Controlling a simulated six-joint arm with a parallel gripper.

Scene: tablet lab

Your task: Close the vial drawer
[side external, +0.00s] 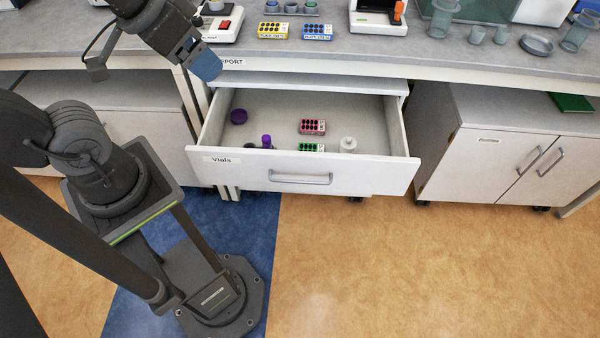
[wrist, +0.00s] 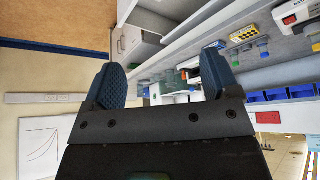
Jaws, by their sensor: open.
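The vial drawer (side external: 297,171) stands pulled out under the bench in the side external view. Its white front carries a "Vials" label at the left and a grey bar handle (side external: 300,177) in the middle. Inside lie a pink vial rack (side external: 312,127), a green rack (side external: 311,147) partly hidden by the front, a white item (side external: 348,143) and purple pieces (side external: 238,116). My gripper (side external: 206,66) is above the bench's front edge, up and left of the drawer, apart from the handle. In the wrist view my gripper (wrist: 166,72) has its two blue-padded fingers spread with nothing between them.
The grey bench top (side external: 420,55) holds yellow and blue racks (side external: 273,30), instruments and glassware. A closed white cabinet (side external: 500,150) stands right of the drawer. The floor before the drawer front is clear on the right; my base stands at the left on blue flooring (side external: 240,215).

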